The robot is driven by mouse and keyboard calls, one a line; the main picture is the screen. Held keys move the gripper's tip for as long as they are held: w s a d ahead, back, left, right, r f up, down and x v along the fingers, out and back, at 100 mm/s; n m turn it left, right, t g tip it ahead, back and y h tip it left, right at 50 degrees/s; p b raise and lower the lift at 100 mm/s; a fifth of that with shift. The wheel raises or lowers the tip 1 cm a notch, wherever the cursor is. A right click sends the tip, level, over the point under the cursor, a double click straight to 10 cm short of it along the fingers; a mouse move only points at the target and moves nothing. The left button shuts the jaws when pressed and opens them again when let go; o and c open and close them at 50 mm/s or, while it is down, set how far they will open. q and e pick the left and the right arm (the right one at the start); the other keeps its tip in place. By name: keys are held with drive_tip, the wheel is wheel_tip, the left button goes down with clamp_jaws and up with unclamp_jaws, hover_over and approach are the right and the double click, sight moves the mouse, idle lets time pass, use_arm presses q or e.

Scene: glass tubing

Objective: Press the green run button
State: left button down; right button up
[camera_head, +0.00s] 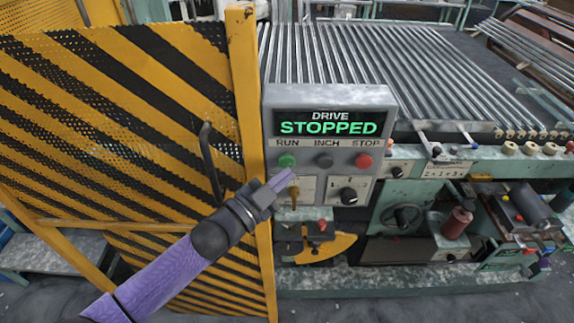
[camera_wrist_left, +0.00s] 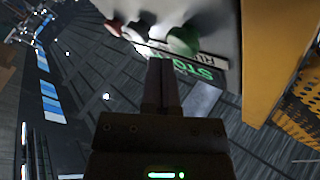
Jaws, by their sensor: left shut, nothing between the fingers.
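The green run button (camera_head: 287,161) is at the left of a row of buttons on the grey drive panel (camera_head: 384,97), under the label RUN. The display (camera_head: 329,122) reads DRIVE STOPPED. My right gripper is not in view.
A yellow and black striped guard door (camera_head: 110,120) with a dark handle (camera_head: 210,160) stands left of the panel. A key switch (camera_head: 294,194) and a black knob (camera_head: 348,196) sit below the buttons. Metal rollers (camera_head: 430,70) lie behind. A red spool (camera_head: 457,223) stands at right.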

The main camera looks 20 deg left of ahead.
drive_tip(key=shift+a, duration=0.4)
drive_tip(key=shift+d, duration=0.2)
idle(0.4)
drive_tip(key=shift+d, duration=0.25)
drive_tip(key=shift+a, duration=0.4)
use_arm(q)
drive_tip(key=shift+w+a, duration=0.1)
drive_tip(key=shift+w, duration=0.3)
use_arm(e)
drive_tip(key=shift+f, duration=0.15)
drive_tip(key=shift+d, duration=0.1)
